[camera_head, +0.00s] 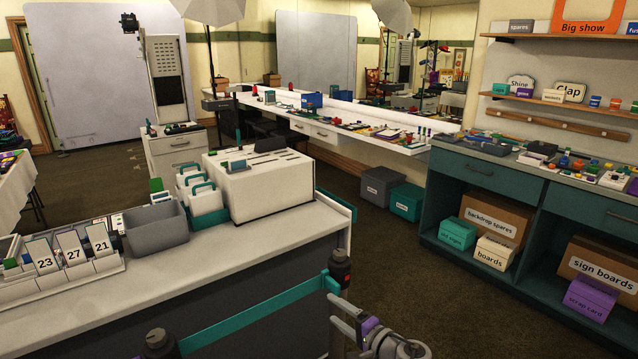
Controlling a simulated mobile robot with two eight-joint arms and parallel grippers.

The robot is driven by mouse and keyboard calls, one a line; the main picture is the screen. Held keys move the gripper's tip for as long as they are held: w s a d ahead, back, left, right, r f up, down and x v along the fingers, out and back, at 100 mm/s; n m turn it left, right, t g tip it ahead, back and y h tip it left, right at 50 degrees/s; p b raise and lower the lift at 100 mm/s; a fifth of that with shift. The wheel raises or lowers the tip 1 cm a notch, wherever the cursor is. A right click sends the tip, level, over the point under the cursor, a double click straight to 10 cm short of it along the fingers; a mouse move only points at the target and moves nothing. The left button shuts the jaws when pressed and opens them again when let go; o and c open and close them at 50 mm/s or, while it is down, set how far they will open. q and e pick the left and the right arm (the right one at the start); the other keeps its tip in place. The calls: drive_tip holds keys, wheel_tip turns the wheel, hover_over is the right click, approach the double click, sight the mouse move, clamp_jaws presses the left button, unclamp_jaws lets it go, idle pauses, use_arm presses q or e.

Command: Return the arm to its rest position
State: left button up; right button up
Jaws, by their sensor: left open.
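A grey and purple part of my arm shows just behind the fingers and is cut off by the frame's lower edge. The gripper is low, close to a dark post (339,268) with a red mark, and right of the white-topped counter (230,247). I cannot tell whether it touches the post.
A teal band (255,312) runs from that post to another dark post (159,343). The counter holds a grey bin (156,232), a white box (258,190) and number cards (72,252). A teal cabinet (478,172) stands right. Brown floor (400,255) is clear between.

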use_arm(q)
drive_tip(key=s+a+f+n+g+h, duration=0.15)
drive_tip(key=s+a+g, duration=0.25)
drive_tip(key=s+a, duration=0.55)
drive_tip(key=s+a+n+g+h, duration=0.3)
drive_tip(key=s+a, duration=0.4)
drive_tip(key=a, duration=0.6)
drive_tip(key=s+a+f+n+g+h, duration=0.1)
drive_tip(key=s+f+n+h, duration=0.2)
drive_tip(key=s, duration=0.8)
drive_tip(key=s+a+f+n+h, duration=0.1)
drive_tip(key=s+f+n+h, duration=0.25)
drive_tip(key=s, duration=0.85)
wheel_tip(320, 180, up, 16)
drive_tip(key=w+y+p, duration=0.1)
drive_tip(key=w+p, duration=0.1)
drive_tip(key=p, duration=1.2)
drive_tip(key=shift+w+d+r+m+t+p, duration=0.15)
drive_tip(key=shift+w+d+m+t+p, duration=0.15)
drive_tip(key=shift+w+m+p, duration=0.1)
use_arm(e)
wheel_tip(320, 180, up, 16)
drive_tip(key=w, duration=0.2)
drive_tip(key=shift+r+t, duration=0.2)
drive_tip(key=shift+t, duration=0.2)
use_arm(q)
drive_tip(key=shift+s, duration=0.15)
use_arm(e)
drive_tip(key=shift+s, duration=0.1)
